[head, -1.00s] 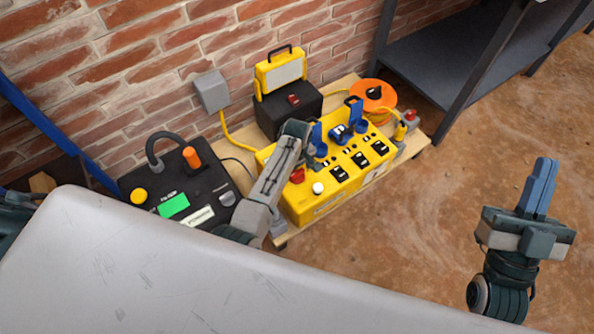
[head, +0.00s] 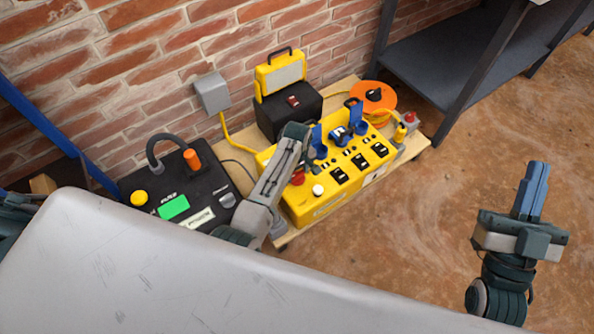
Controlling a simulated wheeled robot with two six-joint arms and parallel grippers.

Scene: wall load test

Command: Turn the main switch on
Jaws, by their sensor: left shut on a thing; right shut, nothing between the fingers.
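A yellow power box (head: 330,208) stands on a wooden board by the brick wall. It carries a red knob (head: 297,179), which looks like the main switch, a white round button (head: 318,190), blue sockets (head: 341,133) and several black switches (head: 339,175). My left arm reaches over the box's left end. My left gripper (head: 309,161) is down by the red knob, mostly hidden behind my own wrist. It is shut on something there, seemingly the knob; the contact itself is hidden. My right gripper (head: 537,186) is shut and empty, over the bare floor at right.
A black tester (head: 150,183) with a green display sits left of the box. A yellow lamp (head: 280,72) on a black case and an orange cable reel (head: 373,97) stand behind. A dark shelf (head: 440,75) is at upper right. The brown floor (head: 410,250) is clear.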

